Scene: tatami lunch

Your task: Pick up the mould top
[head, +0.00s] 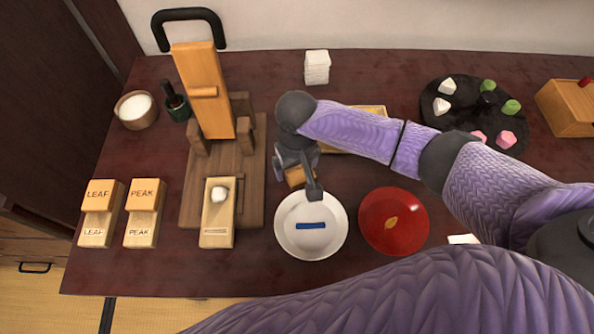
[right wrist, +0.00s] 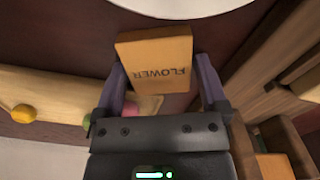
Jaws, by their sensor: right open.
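A wooden block marked FLOWER (right wrist: 155,62), which looks like a mould top, lies between the two fingers of my right gripper (right wrist: 163,75) in the right wrist view. The fingers are open on either side of it, with a gap. In the head view the block (head: 296,177) is partly hidden by my right gripper (head: 300,172), just above the white bowl. Other mould tops marked LEAF (head: 100,195) and PEAK (head: 144,194) sit on their lower halves at the left. My left gripper is not in view.
The white bowl (head: 284,240) with a blue strip and a red plate (head: 408,232) stand in front. A wooden press (head: 205,90) stands at the left with a box (head: 217,238) holding a white lump. A black tray (head: 465,112) of sweets is at the right.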

